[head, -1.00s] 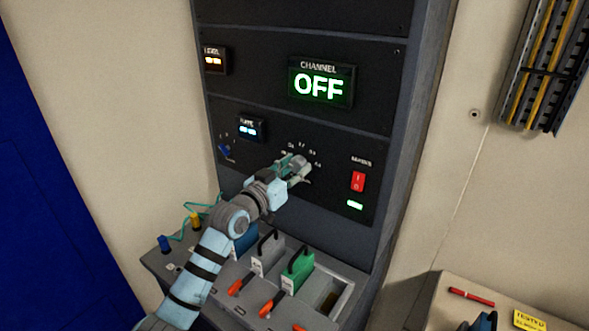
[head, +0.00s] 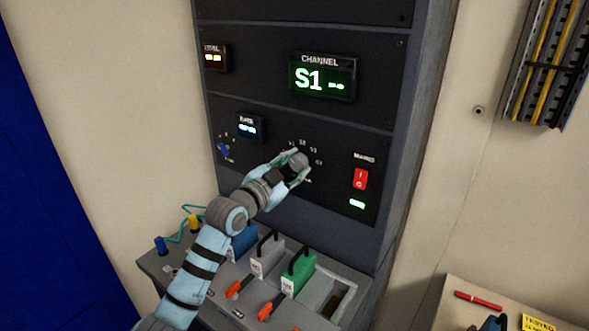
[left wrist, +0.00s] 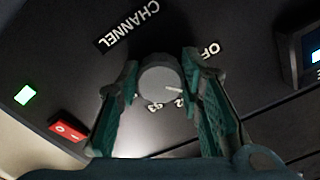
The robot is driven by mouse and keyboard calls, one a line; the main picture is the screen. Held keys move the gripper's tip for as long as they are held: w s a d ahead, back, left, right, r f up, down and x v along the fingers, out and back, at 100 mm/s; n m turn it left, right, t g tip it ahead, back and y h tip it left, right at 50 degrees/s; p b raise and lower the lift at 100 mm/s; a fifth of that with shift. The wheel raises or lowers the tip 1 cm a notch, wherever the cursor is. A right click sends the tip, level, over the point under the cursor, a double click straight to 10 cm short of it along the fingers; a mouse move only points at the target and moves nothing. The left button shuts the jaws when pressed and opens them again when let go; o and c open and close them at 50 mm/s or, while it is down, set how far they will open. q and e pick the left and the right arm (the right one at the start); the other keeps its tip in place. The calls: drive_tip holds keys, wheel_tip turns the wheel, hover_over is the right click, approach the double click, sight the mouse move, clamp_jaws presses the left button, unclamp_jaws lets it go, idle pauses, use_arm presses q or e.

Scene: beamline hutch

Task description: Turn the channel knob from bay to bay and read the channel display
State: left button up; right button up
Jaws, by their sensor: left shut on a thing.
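The channel knob (head: 299,159) is a grey round knob on the dark rack panel, with position labels around it. My left gripper (head: 293,166) is shut on it, one finger on each side. In the left wrist view the knob (left wrist: 158,82) sits between the two green fingers, and its white pointer line points to the right, towards the right finger, which hides part of the label ring. OFF, a partly covered 2 and S3 are readable there. The channel display (head: 322,77) above shows S1 and two dashes in green. My right gripper is not in view.
A red mains switch (head: 360,179) and a lit green lamp (head: 357,204) are right of the knob. A small blue knob (head: 224,150) is to the left. Below, a sloped shelf holds blue, grey and green handled modules (head: 298,273) and an empty bay (head: 333,302).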

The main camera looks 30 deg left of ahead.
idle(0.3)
use_arm(q)
drive_tip(key=o, duration=1.2)
drive_tip(key=shift+c, duration=0.2)
drive_tip(key=s+a, duration=0.1)
drive_tip(key=s, duration=1)
drive_tip(key=shift+s+a, duration=0.3)
drive_tip(key=shift+s, duration=0.1)
drive_tip(key=shift+s+a+f, duration=0.1)
